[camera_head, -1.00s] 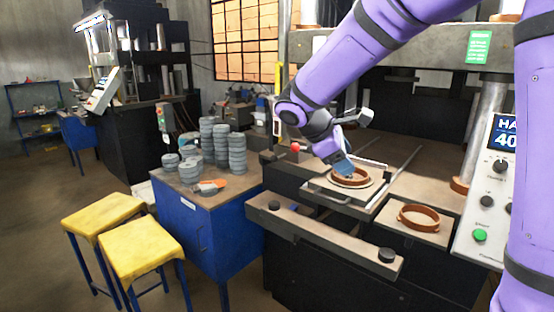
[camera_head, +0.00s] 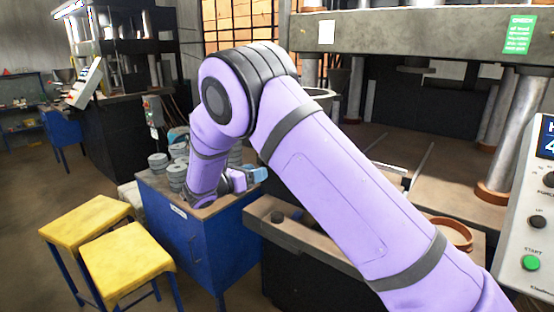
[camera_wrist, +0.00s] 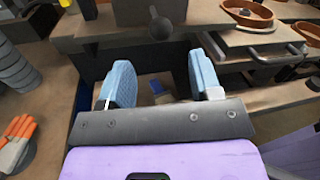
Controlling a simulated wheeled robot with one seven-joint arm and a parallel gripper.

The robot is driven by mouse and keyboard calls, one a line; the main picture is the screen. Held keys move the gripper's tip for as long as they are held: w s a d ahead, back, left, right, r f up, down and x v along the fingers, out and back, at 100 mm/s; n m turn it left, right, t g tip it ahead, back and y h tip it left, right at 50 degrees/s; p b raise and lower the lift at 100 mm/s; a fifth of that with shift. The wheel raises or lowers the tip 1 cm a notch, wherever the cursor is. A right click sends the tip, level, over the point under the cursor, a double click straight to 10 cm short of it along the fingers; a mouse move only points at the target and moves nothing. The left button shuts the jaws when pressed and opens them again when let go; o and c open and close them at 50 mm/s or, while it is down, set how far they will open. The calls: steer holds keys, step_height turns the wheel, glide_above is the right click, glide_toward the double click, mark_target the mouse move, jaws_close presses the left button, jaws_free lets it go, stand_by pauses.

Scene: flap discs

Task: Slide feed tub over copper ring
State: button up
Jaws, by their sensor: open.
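A copper ring (camera_wrist: 248,13) sits on a pale plate with a dark handle (camera_wrist: 285,52) at the upper right of the wrist view. A second copper ring (camera_wrist: 310,33) is partly cut off at the right edge; a copper ring (camera_head: 450,233) also shows right of my arm in the head view. I cannot tell for sure which thing is the feed tub. My gripper (camera_wrist: 158,82) is open, its two blue fingers wide apart with nothing between them. In the head view my gripper (camera_head: 257,174) is above the blue cabinet's right edge, apart from the rings.
The blue cabinet (camera_head: 187,240) bears stacked grey discs (camera_head: 157,163). Orange gloves (camera_wrist: 17,135) lie at the wrist view's left. A dark front bar with a round knob (camera_wrist: 160,28) lies ahead of my fingers. Yellow stools (camera_head: 130,250) and the control panel (camera_head: 530,222) flank the space.

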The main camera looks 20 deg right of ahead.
steer(key=x, duration=1)
steer(key=shift+w+d, duration=0.1)
steer(key=shift+d, duration=0.15)
jaws_close()
steer(key=s+d, duration=0.5)
steer(key=s, duration=0.2)
jaws_free()
